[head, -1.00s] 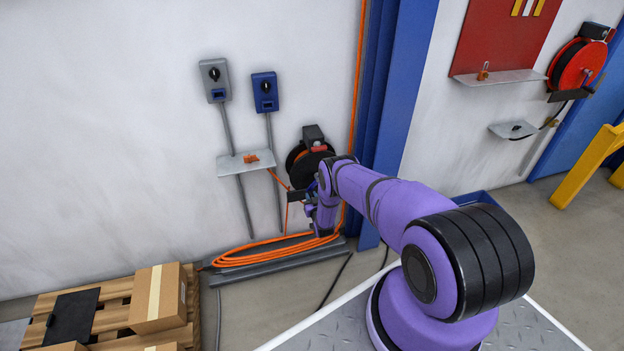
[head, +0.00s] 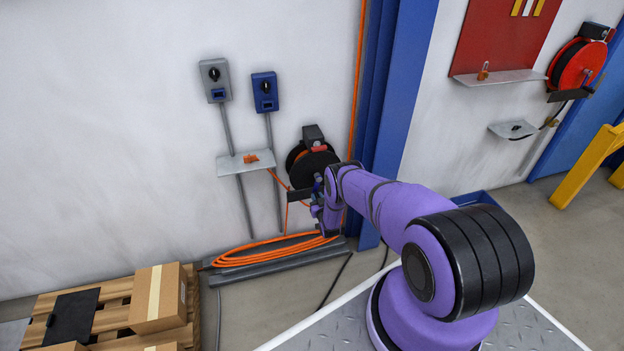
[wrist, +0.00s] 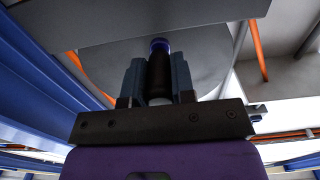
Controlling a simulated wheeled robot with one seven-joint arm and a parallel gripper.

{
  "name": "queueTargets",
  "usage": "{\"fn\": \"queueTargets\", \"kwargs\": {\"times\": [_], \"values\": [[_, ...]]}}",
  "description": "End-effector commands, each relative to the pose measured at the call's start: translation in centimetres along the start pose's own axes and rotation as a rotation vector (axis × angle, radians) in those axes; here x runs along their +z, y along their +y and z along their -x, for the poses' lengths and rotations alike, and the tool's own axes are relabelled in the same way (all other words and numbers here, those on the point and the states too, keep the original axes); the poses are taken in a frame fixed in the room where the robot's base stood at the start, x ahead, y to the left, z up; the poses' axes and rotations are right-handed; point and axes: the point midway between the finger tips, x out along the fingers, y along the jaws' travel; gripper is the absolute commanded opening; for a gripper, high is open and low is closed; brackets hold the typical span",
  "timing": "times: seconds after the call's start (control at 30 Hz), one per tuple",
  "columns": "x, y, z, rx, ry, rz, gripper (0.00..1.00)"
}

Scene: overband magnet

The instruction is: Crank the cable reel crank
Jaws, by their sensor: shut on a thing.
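The cable reel (head: 310,163), black with orange cable on it, is mounted on the white wall left of the blue column. In the wrist view its grey disc (wrist: 205,65) fills the upper middle. The crank handle (wrist: 160,72), a dark upright cylinder with a blue end, stands between the two fingers of my gripper (wrist: 158,80). The fingers are shut on it, one on each side. In the head view my gripper (head: 318,190) is at the lower front of the reel, partly hidden by my purple wrist. The crank's arm cannot be made out.
Orange cable (head: 270,252) lies coiled on a grey base below the reel. A small shelf (head: 246,163) and two switch boxes, grey (head: 215,80) and blue (head: 265,92), are left of it. The blue column (head: 395,110) stands close on the right. A pallet with boxes (head: 158,298) is at lower left.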

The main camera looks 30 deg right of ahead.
Motion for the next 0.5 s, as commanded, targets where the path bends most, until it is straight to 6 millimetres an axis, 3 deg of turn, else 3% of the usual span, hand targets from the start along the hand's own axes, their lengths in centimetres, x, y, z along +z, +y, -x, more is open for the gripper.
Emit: {"fn": "queueTargets", "kwargs": {"times": [0.23,0.5], "values": [[0.2,1.9,0.0,0.003,0.002,0.000,0.00],[0.2,2.2,-0.1,0.002,0.002,0.000,0.00]]}}
